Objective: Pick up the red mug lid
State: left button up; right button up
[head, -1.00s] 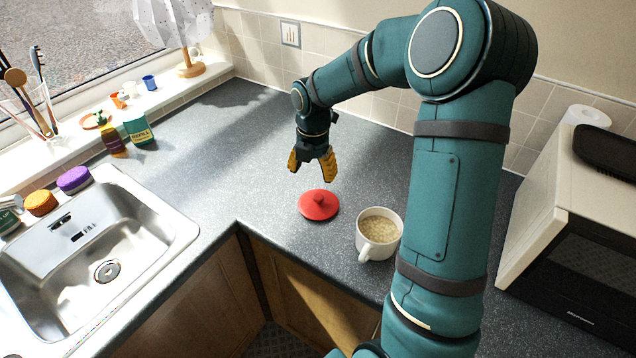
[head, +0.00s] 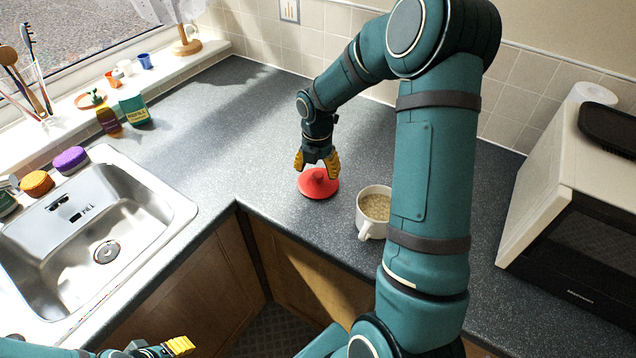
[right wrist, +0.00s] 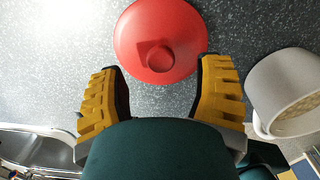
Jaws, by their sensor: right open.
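The red mug lid (head: 318,184) lies on the grey speckled worktop, its round knob up. In the right wrist view the red lid (right wrist: 160,42) lies ahead of the fingers, its knob between their lines. My right gripper (head: 316,163) is open and empty above the lid, with its yellow fingertips (right wrist: 162,90) spread apart. I cannot tell the exact height of the fingertips over the lid. My left gripper (head: 180,346) shows only partly at the bottom left edge, with one yellow fingertip visible.
A white mug (head: 372,212) with pale contents stands right of the lid, close to the right gripper. The steel sink (head: 95,235) is at left, and a microwave (head: 575,220) stands at right. The worktop behind the lid is clear.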

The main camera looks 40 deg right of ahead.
aim_at(318, 175)
notch_tip(318, 175, down, 4)
jog(key=shift+d+r, duration=0.1)
grip_shut()
dwell(0.4)
